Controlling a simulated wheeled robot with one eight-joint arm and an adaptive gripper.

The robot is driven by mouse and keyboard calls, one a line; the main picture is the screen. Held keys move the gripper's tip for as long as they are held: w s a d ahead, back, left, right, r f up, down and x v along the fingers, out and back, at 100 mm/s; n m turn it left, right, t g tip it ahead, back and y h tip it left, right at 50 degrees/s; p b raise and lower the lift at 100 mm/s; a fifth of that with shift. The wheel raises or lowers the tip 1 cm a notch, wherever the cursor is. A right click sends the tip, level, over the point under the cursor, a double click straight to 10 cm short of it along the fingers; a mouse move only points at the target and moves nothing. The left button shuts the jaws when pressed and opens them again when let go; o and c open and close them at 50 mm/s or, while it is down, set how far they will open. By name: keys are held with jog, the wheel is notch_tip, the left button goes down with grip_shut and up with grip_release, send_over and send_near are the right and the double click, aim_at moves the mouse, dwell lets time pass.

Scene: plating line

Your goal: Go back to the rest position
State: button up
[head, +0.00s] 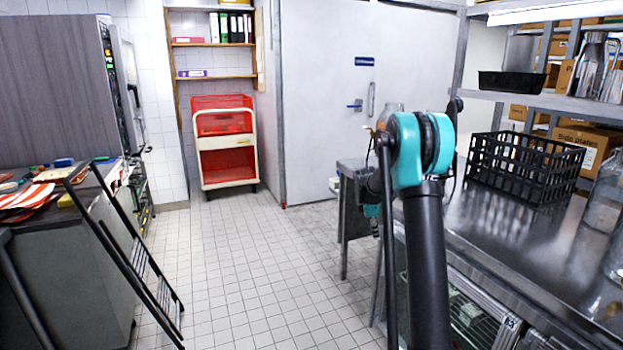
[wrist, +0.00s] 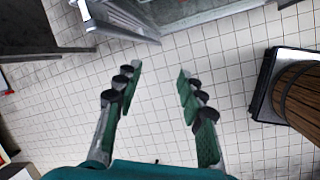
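My gripper (wrist: 158,92) shows in the wrist view with its two green-padded fingers spread well apart. Nothing is between them, only the tiled floor below. In the head view my arm, black with teal joints, stands up in front of the steel counter (head: 515,240). The gripper itself cannot be made out there, as the arm's own joints hide that spot.
A black crate (head: 522,168) stands on the counter. The tiled floor (head: 250,260) between is clear. The wrist view shows a wooden barrel (wrist: 298,95).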

jog(key=s+a+r+m, duration=0.1)
jog(key=s+r+m, duration=0.1)
jog(key=s, duration=0.4)
jog(key=s+a+r+m, duration=0.1)
jog(key=s+r+m, duration=0.15)
jog(key=s, duration=0.45)
jog(key=s+a+f+m+y, duration=0.1)
jog(key=s+m, duration=0.3)
jog(key=s, duration=0.6)
jog(key=s+a+f+m+t+y, duration=0.1)
jog(key=s+a+f+m, duration=0.1)
jog(key=s, duration=0.8)
jog(key=s+a+f+m+y, duration=0.1)
jog(key=s+m, duration=0.4)
jog(key=s, duration=0.6)
notch_tip(320, 180, down, 3)
jog(key=shift+a+r+m+t, duration=0.2)
jog(key=shift+a+m+t, duration=0.15)
jog(key=shift+a+t, duration=0.1)
jog(key=shift+c, duration=0.2)
